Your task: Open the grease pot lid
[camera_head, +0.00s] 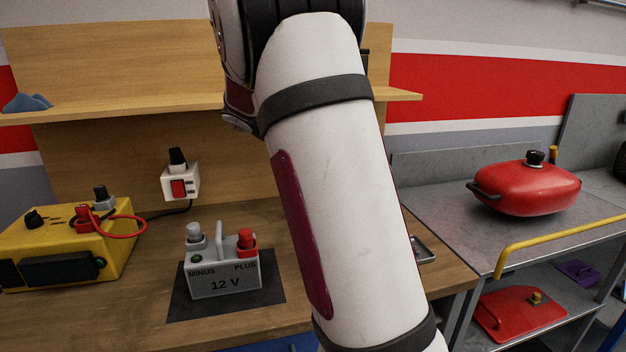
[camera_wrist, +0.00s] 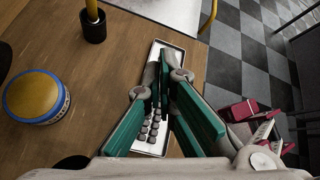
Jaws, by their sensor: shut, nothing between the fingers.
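A round tin (camera_wrist: 37,97) with a yellow top and a blue rim stands on the wooden bench at the left of the wrist view. I take it to be the grease pot. I cannot tell whether the yellow top is a lid or its contents. My gripper (camera_wrist: 163,84), with green finger pads, is shut and empty. It is to the right of the tin in the picture, apart from it, over a small metal tray (camera_wrist: 158,148). In the head view my arm fills the middle and the gripper is out of view; I see no tin there.
A black cup (camera_wrist: 93,29) holds a yellow-handled item. In the head view, a 12 V battery (camera_head: 223,268) and a yellow box (camera_head: 65,241) stand on the bench. A red tank-like vessel (camera_head: 525,187) sits on a grey trolley (camera_head: 445,222).

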